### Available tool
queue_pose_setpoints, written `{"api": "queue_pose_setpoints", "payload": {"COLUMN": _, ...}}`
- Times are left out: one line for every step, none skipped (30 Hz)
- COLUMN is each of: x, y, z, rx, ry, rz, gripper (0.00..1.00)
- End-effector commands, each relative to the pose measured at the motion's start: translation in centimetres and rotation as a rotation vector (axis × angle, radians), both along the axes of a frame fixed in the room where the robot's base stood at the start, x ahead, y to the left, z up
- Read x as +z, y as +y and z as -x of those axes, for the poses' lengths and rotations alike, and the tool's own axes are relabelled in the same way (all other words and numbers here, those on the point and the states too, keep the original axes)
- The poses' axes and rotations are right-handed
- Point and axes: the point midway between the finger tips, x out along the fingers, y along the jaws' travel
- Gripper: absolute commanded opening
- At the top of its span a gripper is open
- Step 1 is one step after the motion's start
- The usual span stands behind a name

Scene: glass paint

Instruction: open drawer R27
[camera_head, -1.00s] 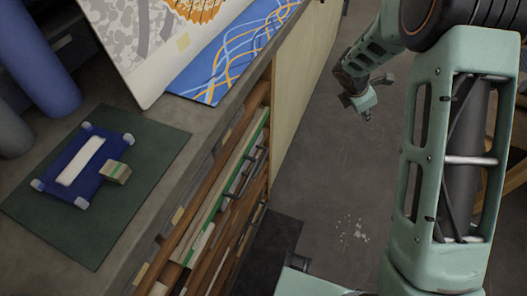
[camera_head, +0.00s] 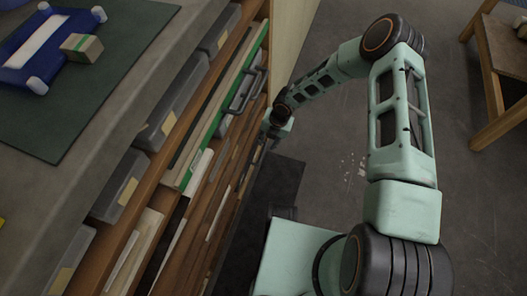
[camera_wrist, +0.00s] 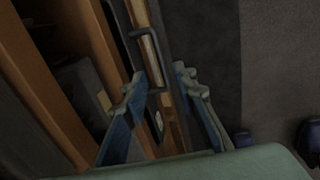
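The cabinet's drawer fronts (camera_head: 222,112) run down the middle of the head view. Their labels are too small to read, so I cannot tell which drawer is R27. A dark bar handle (camera_head: 243,92) stands out from the upper drawers. My gripper (camera_head: 262,143) is low beside the cabinet front, partly hidden by my arm. In the wrist view, my gripper (camera_wrist: 162,88) is open, its two fingers apart. A narrow drawer front (camera_wrist: 148,40) with a dark handle (camera_wrist: 158,62) lies between and beyond the fingertips. I cannot tell whether they touch it.
Grey boxes (camera_head: 172,100) fill open shelves left of the drawers. A green mat (camera_head: 50,120) with a blue frame (camera_head: 50,45) lies on the cabinet top. A wooden stool (camera_head: 500,60) stands at the far right. The floor (camera_head: 325,150) between is mostly clear.

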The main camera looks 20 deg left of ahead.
Motion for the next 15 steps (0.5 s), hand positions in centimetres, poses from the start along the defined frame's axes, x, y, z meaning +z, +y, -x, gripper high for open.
{"api": "queue_pose_setpoints", "payload": {"x": -1.6, "y": 0.2, "z": 0.1, "rx": -0.001, "ry": 0.002, "rz": 0.000, "gripper": 0.26}}
{"api": "queue_pose_setpoints", "payload": {"x": -2.1, "y": 0.3, "z": 0.1, "rx": -0.002, "ry": 0.002, "rz": 0.001, "gripper": 0.26}}
{"api": "queue_pose_setpoints", "payload": {"x": -2.9, "y": 0.5, "z": 0.1, "rx": -0.002, "ry": 0.002, "rz": 0.001, "gripper": 0.26}}
{"api": "queue_pose_setpoints", "payload": {"x": -3.5, "y": 0.6, "z": 0.0, "rx": -0.002, "ry": 0.002, "rz": 0.001, "gripper": 0.26}}
{"api": "queue_pose_setpoints", "payload": {"x": -4.0, "y": 0.7, "z": 0.0, "rx": -0.002, "ry": 0.001, "rz": 0.001, "gripper": 0.26}}
{"api": "queue_pose_setpoints", "payload": {"x": -4.6, "y": 0.8, "z": 0.0, "rx": -0.003, "ry": 0.002, "rz": 0.001, "gripper": 0.26}}
{"api": "queue_pose_setpoints", "payload": {"x": -5.1, "y": 0.9, "z": 0.0, "rx": -0.003, "ry": 0.002, "rz": 0.001, "gripper": 0.26}}
{"api": "queue_pose_setpoints", "payload": {"x": -5.5, "y": 1.0, "z": 0.0, "rx": -0.003, "ry": 0.002, "rz": 0.001, "gripper": 0.26}}
{"api": "queue_pose_setpoints", "payload": {"x": -6.0, "y": 1.1, "z": 0.0, "rx": -0.003, "ry": 0.002, "rz": 0.000, "gripper": 0.26}}
{"api": "queue_pose_setpoints", "payload": {"x": -6.3, "y": 1.2, "z": 0.0, "rx": -0.003, "ry": 0.002, "rz": 0.000, "gripper": 0.26}}
{"api": "queue_pose_setpoints", "payload": {"x": -6.5, "y": 1.3, "z": -0.1, "rx": -0.003, "ry": 0.001, "rz": 0.000, "gripper": 0.26}}
{"api": "queue_pose_setpoints", "payload": {"x": -6.8, "y": 1.3, "z": -0.1, "rx": -0.003, "ry": 0.001, "rz": 0.000, "gripper": 0.26}}
{"api": "queue_pose_setpoints", "payload": {"x": -7.0, "y": 1.4, "z": -0.1, "rx": -0.002, "ry": 0.000, "rz": 0.000, "gripper": 0.26}}
{"api": "queue_pose_setpoints", "payload": {"x": -7.1, "y": 1.4, "z": -0.1, "rx": -0.002, "ry": 0.000, "rz": 0.000, "gripper": 0.26}}
{"api": "queue_pose_setpoints", "payload": {"x": -7.2, "y": 1.4, "z": -0.1, "rx": -0.002, "ry": 0.000, "rz": 0.000, "gripper": 0.26}}
